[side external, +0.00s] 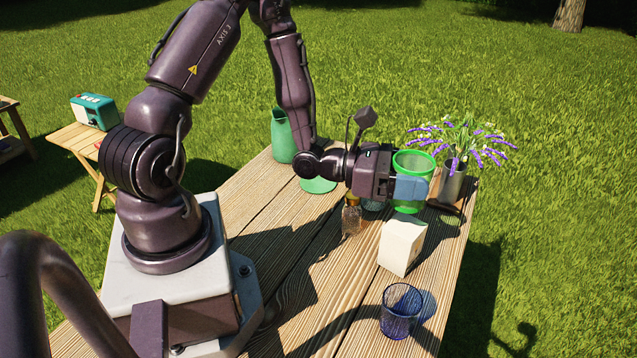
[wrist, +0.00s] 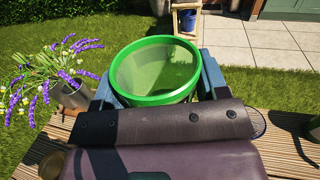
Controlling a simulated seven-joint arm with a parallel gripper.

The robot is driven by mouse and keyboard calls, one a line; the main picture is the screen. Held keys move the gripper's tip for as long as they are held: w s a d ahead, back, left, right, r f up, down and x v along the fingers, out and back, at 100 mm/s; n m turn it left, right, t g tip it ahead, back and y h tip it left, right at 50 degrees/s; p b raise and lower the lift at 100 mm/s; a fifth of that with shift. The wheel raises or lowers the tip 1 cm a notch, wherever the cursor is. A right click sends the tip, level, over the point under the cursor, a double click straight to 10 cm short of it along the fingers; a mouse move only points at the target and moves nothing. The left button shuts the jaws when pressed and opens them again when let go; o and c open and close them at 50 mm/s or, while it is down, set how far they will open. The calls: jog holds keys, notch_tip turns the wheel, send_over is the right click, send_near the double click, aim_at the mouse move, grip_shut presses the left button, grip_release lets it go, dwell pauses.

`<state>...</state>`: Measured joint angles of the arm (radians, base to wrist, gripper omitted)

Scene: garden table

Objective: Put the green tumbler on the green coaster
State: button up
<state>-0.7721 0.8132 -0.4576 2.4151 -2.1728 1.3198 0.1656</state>
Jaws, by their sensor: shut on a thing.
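The green tumbler (side external: 413,167) is clear green with a bright green rim. My gripper (side external: 411,188) is shut on it and holds it about upright, near the far right end of the table. In the wrist view the tumbler (wrist: 155,72) sits between the two blue fingers of my gripper (wrist: 157,88). The green coaster (side external: 318,185) lies flat on the table, to the left of the tumbler and below my wrist. My arm hides part of the coaster. I cannot tell exactly how high the tumbler is above the table.
A green pitcher (side external: 283,137) stands behind the coaster. A brown-glass shaker (side external: 351,216), a white carton (side external: 402,246) and a blue glass (side external: 401,310) stand nearer on the table (side external: 310,285). A vase of purple flowers (side external: 453,182) is close right of the tumbler.

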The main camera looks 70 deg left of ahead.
aim_at(404, 157)
jog(key=a, duration=0.1)
jog(key=a+y, duration=0.1)
jog(key=a+r+n+t+y, duration=0.1)
jog(key=a, duration=0.1)
jog(key=shift+w, duration=0.2)
jog(key=s+a+f+n+t+y, duration=0.1)
jog(key=s+a+f+n+y, duration=0.1)
jog(key=s+a+n+y, duration=0.5)
jog(key=s+a+f+t+y, duration=0.1)
jog(key=s+a+y, duration=0.2)
jog(key=s+a, duration=0.55)
jog(key=shift+y, duration=0.4)
jog(key=w+a+f, duration=0.3)
jog(key=w, duration=0.1)
jog(key=w+a+f, duration=0.3)
jog(key=w+a, duration=0.1)
jog(key=w+a+f, duration=0.3)
jog(key=w, duration=0.2)
jog(key=shift+a+f, duration=0.15)
jog(key=shift+a, duration=0.05)
jog(key=shift+w+a+f, duration=0.1)
jog(key=shift+f, duration=0.05)
jog(key=shift+w+a+f, duration=0.1)
jog(key=shift+f, duration=0.8)
jog(key=shift+w+a+f, duration=0.1)
jog(key=shift+f, duration=0.8)
